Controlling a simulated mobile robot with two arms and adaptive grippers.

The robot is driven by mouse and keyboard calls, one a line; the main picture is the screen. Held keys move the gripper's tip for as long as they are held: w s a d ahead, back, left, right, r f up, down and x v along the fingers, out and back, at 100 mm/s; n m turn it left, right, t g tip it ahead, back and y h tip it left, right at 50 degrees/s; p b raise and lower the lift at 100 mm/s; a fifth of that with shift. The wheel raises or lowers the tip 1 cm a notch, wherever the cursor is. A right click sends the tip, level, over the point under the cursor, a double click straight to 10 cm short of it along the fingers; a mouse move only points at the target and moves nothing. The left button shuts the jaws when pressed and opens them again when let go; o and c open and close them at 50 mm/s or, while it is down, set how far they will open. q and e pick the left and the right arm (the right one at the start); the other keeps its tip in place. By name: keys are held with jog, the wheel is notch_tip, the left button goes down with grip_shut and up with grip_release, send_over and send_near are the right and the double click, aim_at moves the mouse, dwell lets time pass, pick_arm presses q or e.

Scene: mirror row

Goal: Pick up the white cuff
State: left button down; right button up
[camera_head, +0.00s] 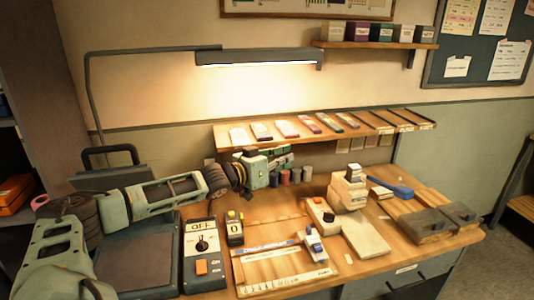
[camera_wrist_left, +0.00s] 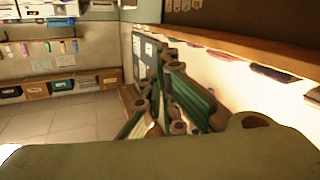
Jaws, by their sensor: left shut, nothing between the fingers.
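No thing shows clearly as a white cuff. A flat white piece (camera_head: 238,134) lies at the left end of the sloped shelf, in a row with other coloured pieces, but I cannot tell whether it is the cuff. My left gripper (camera_head: 278,160) is in front of and just below this shelf, above the back of the workbench. Its fingers are shut and empty; they also show in the left wrist view (camera_wrist_left: 172,100), near the wooden shelf edge. My right gripper is not in view.
The sloped wooden shelf (camera_head: 375,122) runs over the back of the bench (camera_head: 290,207). Small dark cylinders (camera_head: 296,175) stand under it. A cream-coloured device (camera_head: 348,188), a control box with a dial (camera_head: 201,246) and dark blocks (camera_head: 424,222) occupy the bench.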

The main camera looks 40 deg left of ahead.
pick_arm(q)
jog(key=w+d+f+m+y+p, duration=0.1)
jog(key=w+d+f+m+y, duration=0.15)
jog(key=d+m, duration=0.55)
jog(key=s+a+r+m+g+y, duration=0.1)
jog(key=s+a+m+y, duration=0.3)
jog(key=s+a+y, duration=0.5)
jog(key=w+a+p, duration=0.4)
jog(key=w+a, duration=0.3)
jog(key=a, duration=0.2)
jog(key=shift+w+a+r, duration=0.15)
jog(key=shift+w, duration=0.2)
jog(key=shift+y, duration=0.25)
